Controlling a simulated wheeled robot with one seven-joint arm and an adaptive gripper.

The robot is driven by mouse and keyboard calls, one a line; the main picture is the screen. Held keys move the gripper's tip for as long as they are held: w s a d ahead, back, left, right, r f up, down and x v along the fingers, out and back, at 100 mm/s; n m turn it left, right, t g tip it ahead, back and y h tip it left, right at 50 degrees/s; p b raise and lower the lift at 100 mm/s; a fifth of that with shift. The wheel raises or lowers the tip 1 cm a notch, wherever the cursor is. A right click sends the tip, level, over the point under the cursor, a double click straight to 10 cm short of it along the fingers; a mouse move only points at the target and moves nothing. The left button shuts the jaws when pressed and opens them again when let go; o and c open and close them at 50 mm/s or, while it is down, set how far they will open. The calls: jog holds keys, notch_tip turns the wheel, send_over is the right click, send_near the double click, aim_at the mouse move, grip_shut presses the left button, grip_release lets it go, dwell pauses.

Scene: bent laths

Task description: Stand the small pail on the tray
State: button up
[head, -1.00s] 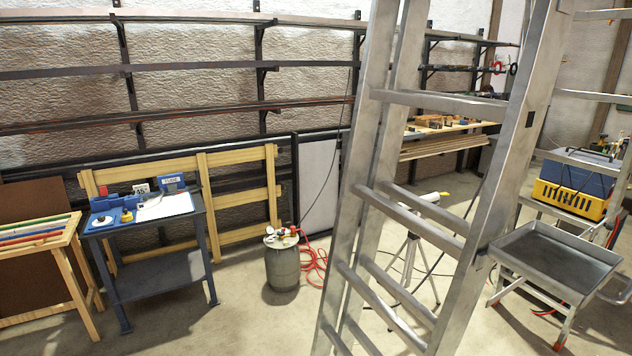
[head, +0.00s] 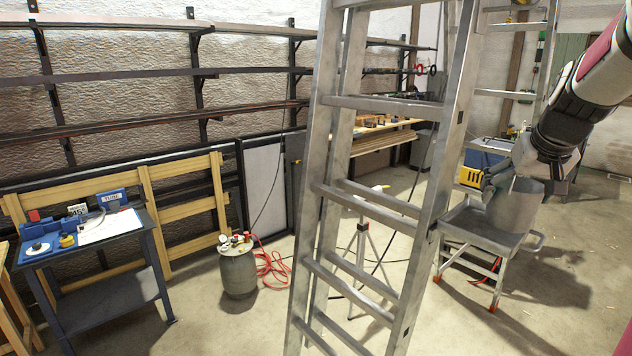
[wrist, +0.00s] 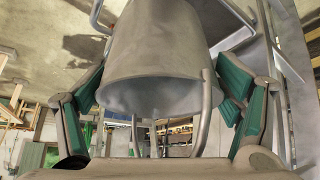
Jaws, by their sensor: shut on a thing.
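The small pail (head: 513,207) is grey metal and roughly upright at the right of the head view. It shows over the step-like stand's grey tray (head: 463,224); I cannot tell whether its bottom touches the tray. My gripper (head: 507,180) is at the pail's upper part and partly hides it. In the wrist view, which appears upside down, my gripper (wrist: 160,92) has a green-padded finger on each side of the pail (wrist: 155,50), shut on it. The pail's open mouth faces the bottom of that picture. Its inside looks empty where visible.
An aluminium ladder (head: 385,205) stands left of the tray. A blue and yellow box (head: 482,165) is behind the tray. A grey canister (head: 238,270) with a red hose and a blue workbench (head: 105,255) are farther left. Floor at the right is clear.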

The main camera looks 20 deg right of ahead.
jog(key=w, duration=0.2)
jog(key=w+d, duration=0.1)
jog(key=w, duration=0.2)
jog(key=shift+w+d+f, duration=0.1)
jog(key=shift+w+f, duration=0.05)
jog(key=shift+f, duration=0.05)
jog(key=shift+f+p, duration=0.6)
jog(key=shift+f, duration=1.15)
jog(key=shift+f, duration=0.2)
jog(key=o, duration=1.2)
jog(key=shift+c, duration=0.2)
